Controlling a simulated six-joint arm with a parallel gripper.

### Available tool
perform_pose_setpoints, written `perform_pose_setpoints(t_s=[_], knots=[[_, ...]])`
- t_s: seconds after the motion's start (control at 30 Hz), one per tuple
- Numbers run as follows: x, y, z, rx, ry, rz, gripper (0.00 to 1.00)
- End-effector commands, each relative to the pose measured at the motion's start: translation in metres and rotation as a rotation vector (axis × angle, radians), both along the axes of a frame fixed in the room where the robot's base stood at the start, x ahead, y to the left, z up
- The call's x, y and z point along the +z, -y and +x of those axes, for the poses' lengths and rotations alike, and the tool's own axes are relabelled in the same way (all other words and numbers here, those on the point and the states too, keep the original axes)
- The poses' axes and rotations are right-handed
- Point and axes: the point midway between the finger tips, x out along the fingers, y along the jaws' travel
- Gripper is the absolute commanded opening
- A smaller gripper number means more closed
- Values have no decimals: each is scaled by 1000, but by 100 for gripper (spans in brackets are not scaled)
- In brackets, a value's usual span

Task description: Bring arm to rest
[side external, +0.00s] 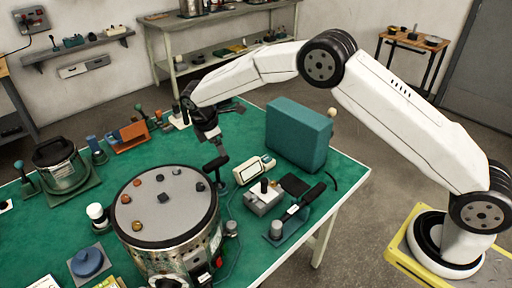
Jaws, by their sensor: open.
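My white arm reaches in from the right over a green-topped table (352,174). My gripper (216,162) hangs at the arm's end, pointing down above the table behind the large metal drum. It is open, and I see nothing held in it. Its fingers are dark and small, so their exact gap is hard to make out.
A metal drum (165,205) with small pieces on its lid stands just in front of my gripper. A teal box (299,136) and a small cream device (254,169) are to the right. Small tools crowd the front right.

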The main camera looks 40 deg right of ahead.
Motion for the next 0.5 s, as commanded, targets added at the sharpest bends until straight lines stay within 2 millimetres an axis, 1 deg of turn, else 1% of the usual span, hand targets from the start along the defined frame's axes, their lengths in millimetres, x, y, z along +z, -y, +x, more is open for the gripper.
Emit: perform_pose_setpoints(t_s=[0.03,0.2,0.37,0.5], knots=[[6,5,-6,-37,15,14,85],[21,17,-29,-168,63,69,85],[32,28,-54,-297,106,119,85],[41,37,-79,-414,142,161,85]])
